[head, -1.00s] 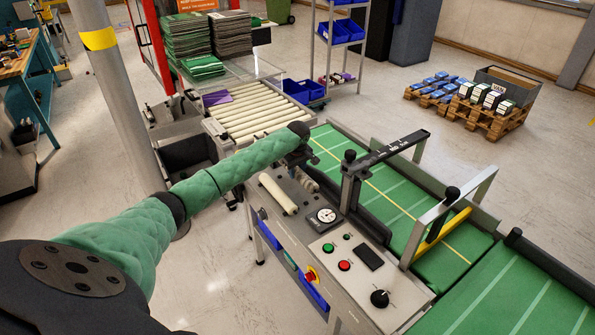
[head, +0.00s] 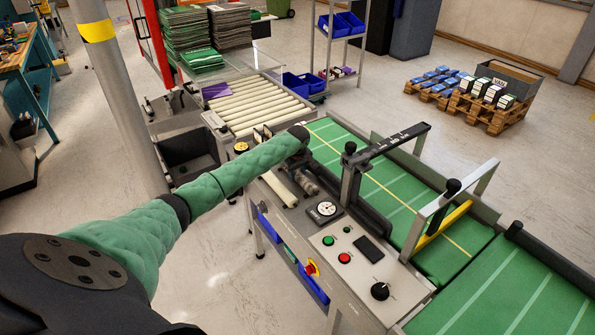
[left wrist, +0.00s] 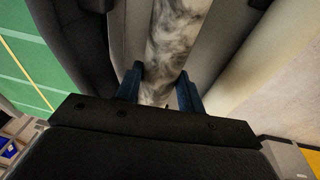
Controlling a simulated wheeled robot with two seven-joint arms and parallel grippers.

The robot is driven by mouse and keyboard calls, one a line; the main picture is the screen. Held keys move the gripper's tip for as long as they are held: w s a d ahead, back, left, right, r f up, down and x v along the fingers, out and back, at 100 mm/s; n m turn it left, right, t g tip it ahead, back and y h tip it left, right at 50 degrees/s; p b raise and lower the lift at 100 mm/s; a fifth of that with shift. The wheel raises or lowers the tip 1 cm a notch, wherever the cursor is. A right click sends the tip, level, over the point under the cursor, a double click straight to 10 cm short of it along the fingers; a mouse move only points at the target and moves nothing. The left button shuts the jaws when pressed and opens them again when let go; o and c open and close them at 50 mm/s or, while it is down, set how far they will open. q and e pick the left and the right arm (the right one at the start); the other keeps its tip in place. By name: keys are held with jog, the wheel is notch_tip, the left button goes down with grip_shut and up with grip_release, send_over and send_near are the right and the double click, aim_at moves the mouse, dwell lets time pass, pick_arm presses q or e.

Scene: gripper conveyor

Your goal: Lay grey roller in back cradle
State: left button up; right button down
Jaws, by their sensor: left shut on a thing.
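The grey roller (left wrist: 172,45) is mottled and runs between the two blue fingers of my left gripper (left wrist: 160,88) in the left wrist view. The gripper is shut on it. In the head view, my left gripper (head: 298,158) points down over the machine top, mostly hidden by my green-sleeved arm. The near end of the grey roller (head: 307,183) shows just below it. A cream roller (head: 279,190) lies beside it on the left and also shows in the left wrist view (left wrist: 245,65). I cannot make out the back cradle or whether the roller touches it. My right gripper is not in view.
A control panel (head: 352,262) with a dial gauge (head: 325,209) lies on the near side. The green belt (head: 385,190) runs along the right under a black-topped frame (head: 392,143). A roller conveyor (head: 260,105) stands behind. A grey post (head: 110,90) rises at left.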

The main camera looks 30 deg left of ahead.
pick_arm(q)
jog(key=shift+f, duration=0.1)
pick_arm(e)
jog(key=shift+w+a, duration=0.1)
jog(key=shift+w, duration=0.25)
pick_arm(q)
jog(key=o, duration=1.1)
jog(key=shift+o, duration=0.6)
jog(key=shift+r, duration=0.2)
jog(key=r, duration=0.2)
jog(key=r+b, duration=0.2)
jog(key=r, duration=0.1)
jog(key=shift+s+d+r, duration=0.25)
jog(key=shift+s+r, duration=0.05)
jog(key=shift+s, duration=0.1)
jog(key=shift+s+d+r+b, duration=0.15)
jog(key=shift+r+b, duration=0.2)
jog(key=shift+r, duration=0.5)
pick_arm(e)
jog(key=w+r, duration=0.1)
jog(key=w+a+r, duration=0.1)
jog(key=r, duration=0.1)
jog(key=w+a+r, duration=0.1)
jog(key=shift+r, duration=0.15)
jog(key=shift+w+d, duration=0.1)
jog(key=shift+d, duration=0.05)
